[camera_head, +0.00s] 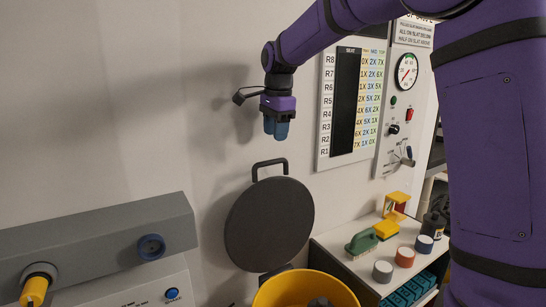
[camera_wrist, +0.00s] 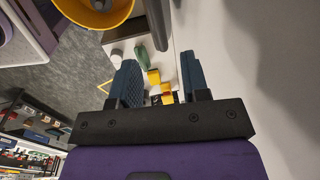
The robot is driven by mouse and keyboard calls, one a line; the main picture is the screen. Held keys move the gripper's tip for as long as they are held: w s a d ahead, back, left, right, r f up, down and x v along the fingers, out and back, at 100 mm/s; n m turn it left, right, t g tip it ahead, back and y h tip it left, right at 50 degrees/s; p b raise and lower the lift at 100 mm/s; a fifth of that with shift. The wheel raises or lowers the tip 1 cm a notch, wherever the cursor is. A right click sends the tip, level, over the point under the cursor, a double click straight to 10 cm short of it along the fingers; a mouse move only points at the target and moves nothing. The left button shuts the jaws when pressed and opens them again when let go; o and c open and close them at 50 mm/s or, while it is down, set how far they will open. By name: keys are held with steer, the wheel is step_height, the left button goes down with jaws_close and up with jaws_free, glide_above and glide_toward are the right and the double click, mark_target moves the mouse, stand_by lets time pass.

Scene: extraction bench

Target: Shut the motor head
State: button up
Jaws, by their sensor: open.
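The motor head looks to be the dark grey round lid (camera_head: 270,225) with a bar handle (camera_head: 270,168) on its top edge. It stands raised, nearly upright, behind the yellow drum (camera_head: 303,288), whose mouth is uncovered. Something dark shows inside the drum. My gripper (camera_head: 276,130) is above the lid and its handle, pointing down, apart from them and empty. In the wrist view my gripper (camera_wrist: 158,78) has its two blue fingers spread with nothing between them. The yellow drum also shows there (camera_wrist: 95,24), at the top left.
A chart (camera_head: 352,105) and gauge panel hang on the wall.

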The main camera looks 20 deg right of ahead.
steer(key=f, duration=0.7)
steer(key=shift+w+f, duration=0.3)
steer(key=shift+w, duration=0.1)
jaws_close()
